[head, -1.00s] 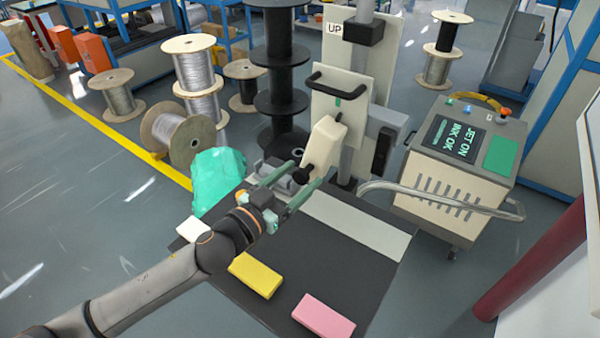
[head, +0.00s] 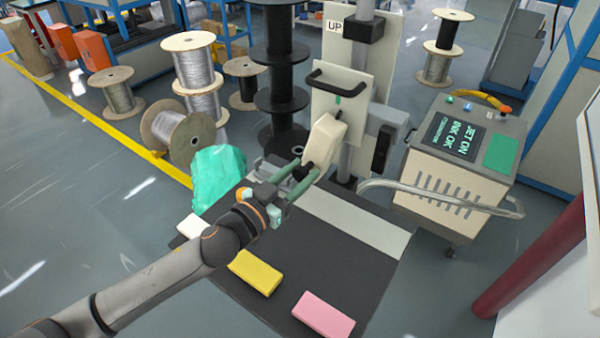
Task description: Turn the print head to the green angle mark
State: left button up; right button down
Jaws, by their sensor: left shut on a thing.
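The cream print head (head: 325,140) hangs tilted on the front of an upright white plate (head: 348,72). A small green mark (head: 338,100) shows on the plate just above the head. My left gripper (head: 301,178) reaches in from the lower left and is shut on the lower end of the print head; its fingers hide the part they hold. The head's upper end leans to the right, near the green mark. My right gripper is not in view.
A dark table (head: 330,256) holds a yellow block (head: 254,273), a pink block (head: 323,314) and a white block (head: 192,226). A green bag (head: 218,178) is left of the table. A printer cabinet (head: 462,170) with a bent metal rail (head: 440,195) stands right. Wire spools fill the back left.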

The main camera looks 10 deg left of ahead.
pick_arm(q)
grip_shut()
dwell(0.6)
jog(key=shift+s+d+f+n, duration=0.1)
jog(key=shift+s+d+n, duration=0.1)
jog(key=shift+d+n, duration=0.3)
jog(key=shift+s+d+n, duration=0.2)
jog(key=shift+d+n, duration=0.15)
jog(key=shift+n, duration=0.65)
jog(key=o, duration=1)
grip_release()
jog(key=shift+o, duration=0.2)
